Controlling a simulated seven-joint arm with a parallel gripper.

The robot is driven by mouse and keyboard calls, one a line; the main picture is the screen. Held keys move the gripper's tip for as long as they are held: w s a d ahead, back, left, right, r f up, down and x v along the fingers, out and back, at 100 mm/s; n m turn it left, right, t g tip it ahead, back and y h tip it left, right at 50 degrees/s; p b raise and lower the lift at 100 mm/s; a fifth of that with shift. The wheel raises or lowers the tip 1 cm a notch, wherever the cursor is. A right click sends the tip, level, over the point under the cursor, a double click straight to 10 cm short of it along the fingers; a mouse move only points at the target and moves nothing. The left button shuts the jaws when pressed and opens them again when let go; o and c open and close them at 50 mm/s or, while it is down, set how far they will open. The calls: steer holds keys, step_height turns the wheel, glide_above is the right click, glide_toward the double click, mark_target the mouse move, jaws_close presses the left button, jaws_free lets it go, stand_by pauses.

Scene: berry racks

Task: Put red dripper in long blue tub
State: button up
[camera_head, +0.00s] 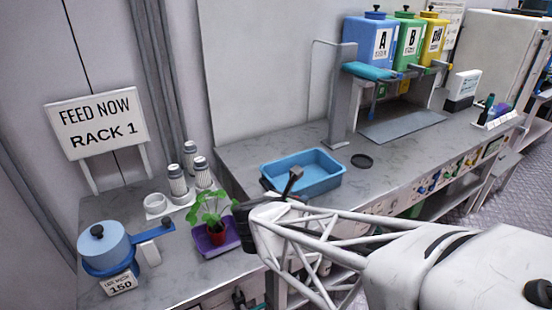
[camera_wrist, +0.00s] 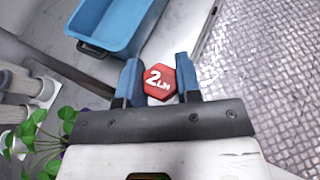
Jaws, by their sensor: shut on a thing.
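The long blue tub (camera_head: 320,183) stands on the grey counter in the head view, and I see no item inside it. The tub also shows at the upper left of the wrist view (camera_wrist: 103,46). My gripper (camera_wrist: 159,75) is shut on the red dripper (camera_wrist: 158,84), a red hexagonal piece with "2 L/H" in white. The dripper sits between the two blue fingertips, to the lower right of the tub in the wrist view, apart from it. In the head view my gripper is at the tub's near side, and the dripper is hidden there.
A potted plant (camera_head: 217,229) in a purple tray stands left of my gripper. A blue pot (camera_head: 104,243) on a scale and several grey-capped bottles (camera_head: 177,181) are further left. A black disc (camera_head: 362,161) lies right of the tub. A dispenser rack (camera_head: 343,95) stands behind.

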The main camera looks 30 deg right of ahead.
steer(key=shift+w, duration=0.1)
steer(key=w+d, duration=0.2)
steer(key=w, duration=0.5)
steer(key=w+d+f, duration=0.1)
steer(key=w+d, duration=0.2)
steer(key=w, duration=0.5)
steer(key=shift+d+f, duration=0.25)
steer(key=shift+d, duration=0.05)
steer(key=shift+s+f, duration=0.1)
steer(key=shift+f, duration=1.65)
steer(key=shift+f, duration=0.6)
steer(key=o, duration=0.9)
steer(key=shift+r, duration=0.15)
